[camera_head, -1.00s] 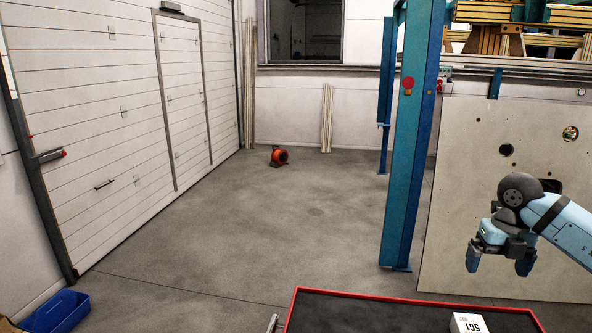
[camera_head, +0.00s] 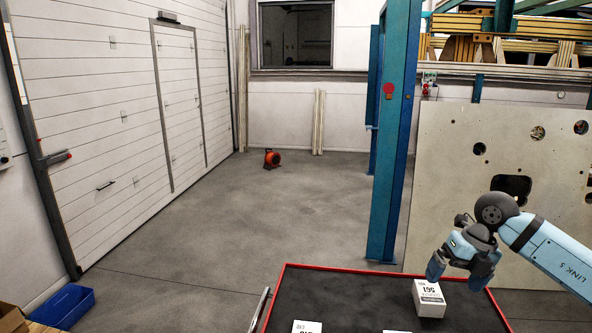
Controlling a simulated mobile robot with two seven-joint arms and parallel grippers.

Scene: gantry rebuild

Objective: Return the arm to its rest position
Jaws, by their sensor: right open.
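My right arm comes in from the right edge, and its blue and dark grey right gripper (camera_head: 458,275) hangs over the far right part of a red-rimmed black tray top (camera_head: 340,267). Its two fingers are apart, with nothing seen between them. A white box marked 561 (camera_head: 429,301) stands on the tray top, just below and left of the fingers in the picture. I cannot tell how much height lies between them. My left gripper is not in view.
More white boxes (camera_head: 307,327) show at the bottom edge, cut off. A blue post (camera_head: 392,150) and a large pale panel with holes (camera_head: 450,180) stand behind the arm. A blue bin (camera_head: 66,304) is at lower left. A red blower (camera_head: 271,158) stands on otherwise clear floor.

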